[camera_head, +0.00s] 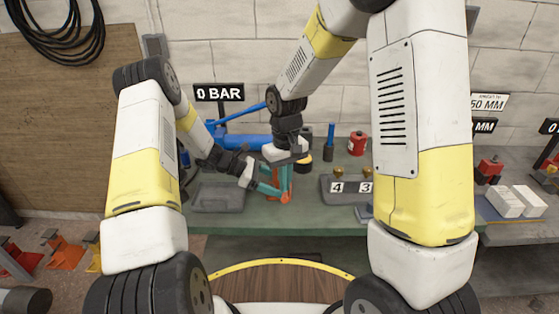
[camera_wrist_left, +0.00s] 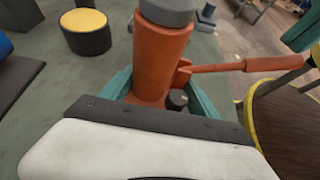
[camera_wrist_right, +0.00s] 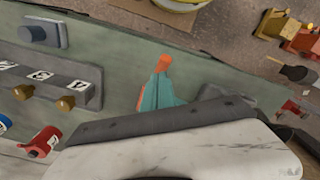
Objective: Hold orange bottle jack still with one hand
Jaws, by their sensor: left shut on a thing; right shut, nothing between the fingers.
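The orange bottle jack (camera_wrist_left: 153,60) stands upright in the left wrist view, with a grey cap on top and an orange lever (camera_wrist_left: 225,67) reaching right. In the head view it is mostly hidden behind my grippers. My left gripper (camera_head: 268,189) is shut on the jack low on its body, with teal fingers on both sides in the left wrist view. My right gripper (camera_head: 286,188) is shut and empty, pointing down beside the jack. In the right wrist view its teal fingers lie close to an orange tip (camera_wrist_right: 164,62); whether they touch is unclear.
A black puck with a yellow top (camera_wrist_left: 86,32) stands near the jack. A grey block with numbered tags (camera_head: 343,187), a red can (camera_head: 357,143) and a grey tray (camera_head: 219,196) are on the green bench (camera_head: 270,222). A "0 BAR" sign (camera_head: 219,92) stands behind.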

